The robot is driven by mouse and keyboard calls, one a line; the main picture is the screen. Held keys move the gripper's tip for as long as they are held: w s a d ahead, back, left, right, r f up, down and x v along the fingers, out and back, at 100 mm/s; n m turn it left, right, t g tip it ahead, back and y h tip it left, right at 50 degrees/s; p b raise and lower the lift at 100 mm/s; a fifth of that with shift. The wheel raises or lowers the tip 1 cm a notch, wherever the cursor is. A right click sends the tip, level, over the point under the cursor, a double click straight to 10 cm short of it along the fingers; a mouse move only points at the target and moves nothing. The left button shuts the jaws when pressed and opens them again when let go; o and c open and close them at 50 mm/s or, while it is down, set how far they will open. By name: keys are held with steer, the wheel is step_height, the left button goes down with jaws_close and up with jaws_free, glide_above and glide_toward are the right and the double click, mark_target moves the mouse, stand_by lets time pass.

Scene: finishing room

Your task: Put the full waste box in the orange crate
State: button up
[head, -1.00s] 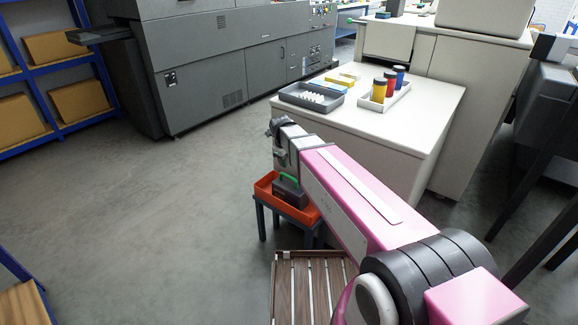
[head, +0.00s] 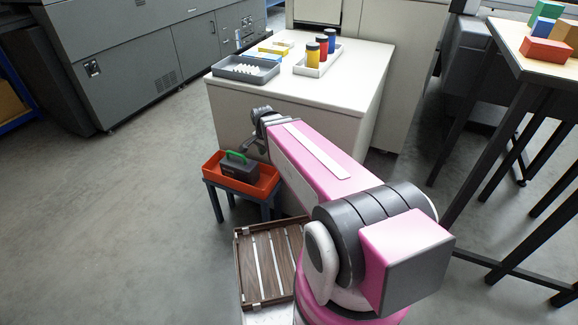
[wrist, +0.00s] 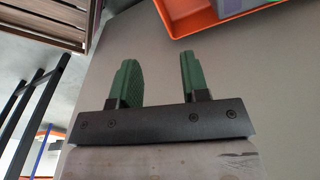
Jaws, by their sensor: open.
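The waste box (head: 238,170) is dark grey with a green handle on top. It sits upright in the orange crate (head: 262,191), and my gripper is apart from it. The crate rests on a small blue-grey stand. My gripper (head: 254,146) is beside and slightly above the crate, near the white counter's front. In the wrist view my gripper (wrist: 158,80) has two green fingers, apart with nothing between them. The orange crate (wrist: 178,22) shows there at the top right, with part of the grey box (wrist: 228,8) cut off by the edge. The box's contents cannot be seen.
The white counter (head: 350,85) behind carries a grey tray (head: 246,70) and a white tray (head: 316,68) with coloured bottles. A slatted wooden pallet (head: 268,262) is in front of the stand. A table (head: 510,40) with coloured blocks stands at right. The floor at left is clear.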

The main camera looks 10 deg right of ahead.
steer(key=s+d+f+n, duration=0.1)
steer(key=s+d+n, duration=0.6)
steer(key=n, duration=0.3)
steer(key=shift+s+f+g+y, duration=0.3)
steer(key=shift+f+y, duration=0.05)
steer(key=shift+y, duration=0.05)
